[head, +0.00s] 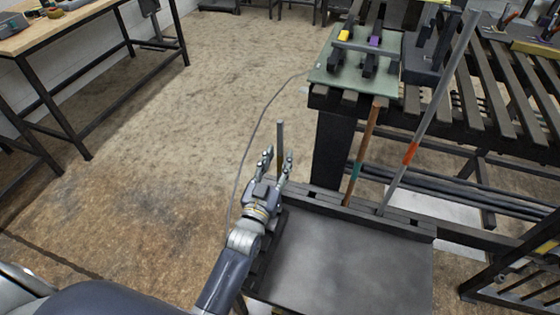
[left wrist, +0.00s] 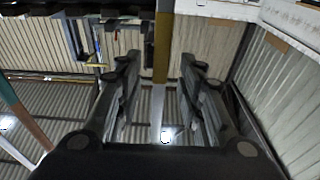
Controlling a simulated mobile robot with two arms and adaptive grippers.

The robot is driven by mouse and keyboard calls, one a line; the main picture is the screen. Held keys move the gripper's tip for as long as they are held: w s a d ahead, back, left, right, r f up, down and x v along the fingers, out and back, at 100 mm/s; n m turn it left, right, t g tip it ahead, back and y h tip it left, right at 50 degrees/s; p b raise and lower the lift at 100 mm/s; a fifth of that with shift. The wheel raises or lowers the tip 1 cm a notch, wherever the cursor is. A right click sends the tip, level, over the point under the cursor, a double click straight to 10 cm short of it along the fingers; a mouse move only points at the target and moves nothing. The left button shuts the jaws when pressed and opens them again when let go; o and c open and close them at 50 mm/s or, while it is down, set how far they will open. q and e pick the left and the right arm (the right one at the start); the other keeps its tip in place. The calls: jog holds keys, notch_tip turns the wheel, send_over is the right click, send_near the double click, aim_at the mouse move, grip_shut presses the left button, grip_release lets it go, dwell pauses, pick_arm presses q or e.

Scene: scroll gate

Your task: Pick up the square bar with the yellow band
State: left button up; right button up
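A slim grey bar (head: 281,138) stands upright at the left end of the rack. In the left wrist view a yellow band (left wrist: 163,45) shows on this bar, with a grey stretch below it. In the head view the band is hidden behind my gripper. My left gripper (head: 277,160) is open at the bar. In the left wrist view the bar runs between the spread fingers (left wrist: 157,78), with a gap on each side. My right gripper is not in view.
A wooden bar with a teal band (head: 357,170) and a long grey bar with an orange band (head: 410,153) lean in the slotted rack (head: 400,214). A dark tray surface (head: 345,265) lies in front. A slatted table (head: 482,85) stands behind right. Open floor (head: 170,130) lies left.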

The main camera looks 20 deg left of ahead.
pick_arm(q)
jog(key=shift+w+r, duration=0.15)
jog(key=shift+w, duration=0.8)
grip_shut()
jog(key=shift+r, duration=0.1)
